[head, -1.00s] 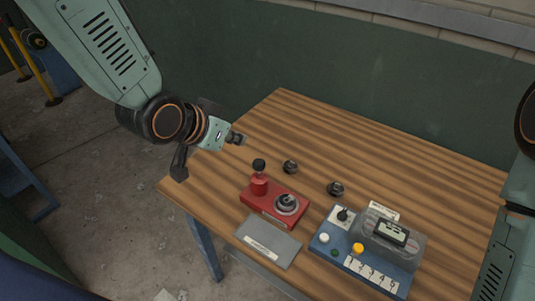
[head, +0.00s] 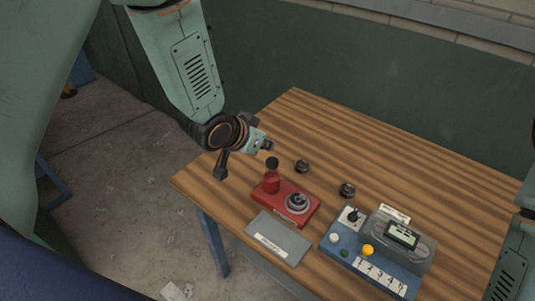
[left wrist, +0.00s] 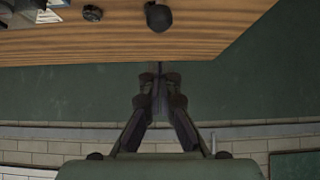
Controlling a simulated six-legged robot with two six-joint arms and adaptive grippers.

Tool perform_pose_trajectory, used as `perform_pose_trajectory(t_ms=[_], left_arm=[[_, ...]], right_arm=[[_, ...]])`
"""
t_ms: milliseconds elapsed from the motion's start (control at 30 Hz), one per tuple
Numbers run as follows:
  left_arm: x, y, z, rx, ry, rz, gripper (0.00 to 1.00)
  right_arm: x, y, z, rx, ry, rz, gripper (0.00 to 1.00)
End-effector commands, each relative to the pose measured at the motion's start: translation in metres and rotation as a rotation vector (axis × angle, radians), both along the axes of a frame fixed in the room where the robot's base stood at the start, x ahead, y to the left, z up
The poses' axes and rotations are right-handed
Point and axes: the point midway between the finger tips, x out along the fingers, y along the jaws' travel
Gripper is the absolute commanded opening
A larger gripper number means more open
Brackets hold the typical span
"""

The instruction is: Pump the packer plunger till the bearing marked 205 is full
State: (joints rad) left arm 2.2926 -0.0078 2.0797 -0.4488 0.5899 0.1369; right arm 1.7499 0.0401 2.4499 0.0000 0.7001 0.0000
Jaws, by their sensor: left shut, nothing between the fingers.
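The red packer (head: 304,217) sits on the wooden table. Its plunger has a black ball knob (head: 272,162) above a red cylinder (head: 271,183). A dark ring-shaped bearing (head: 298,203) sits on the packer's right part. Two more dark bearings lie on the table, one behind the packer (head: 301,166) and one to its right (head: 347,190). I cannot read 205 on any. My left gripper (head: 267,146) is shut and empty, just behind the knob in the picture, apparently apart from it. The left wrist view shows its closed fingers (left wrist: 160,88) and the knob (left wrist: 158,17). My right gripper is out of view.
A grey labelled plate (head: 278,238) lies in front of the packer. A blue tester (head: 343,244) with a small display (head: 402,235), buttons and numbered labels stands at the right. The table's back left is clear. A green wall (head: 280,60) rises behind.

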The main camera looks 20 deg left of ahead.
Motion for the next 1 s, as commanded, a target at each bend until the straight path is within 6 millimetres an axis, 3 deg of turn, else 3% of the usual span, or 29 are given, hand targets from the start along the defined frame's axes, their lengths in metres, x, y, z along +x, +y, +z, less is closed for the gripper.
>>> perform_pose_trajectory(t_ms=[67,300,867,1000], left_arm=[[0.009,-0.004,-0.010,0.002,0.000,-0.003,0.00],[0.009,-0.003,-0.040,-0.001,0.001,0.000,0.00],[0.009,-0.003,-0.050,0.000,-0.001,0.001,0.00],[0.009,-0.003,-0.061,0.000,0.000,0.000,0.00]], right_arm=[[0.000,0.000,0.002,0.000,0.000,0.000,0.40],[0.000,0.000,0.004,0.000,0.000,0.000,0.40],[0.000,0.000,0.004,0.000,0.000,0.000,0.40],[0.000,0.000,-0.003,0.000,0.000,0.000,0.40]])
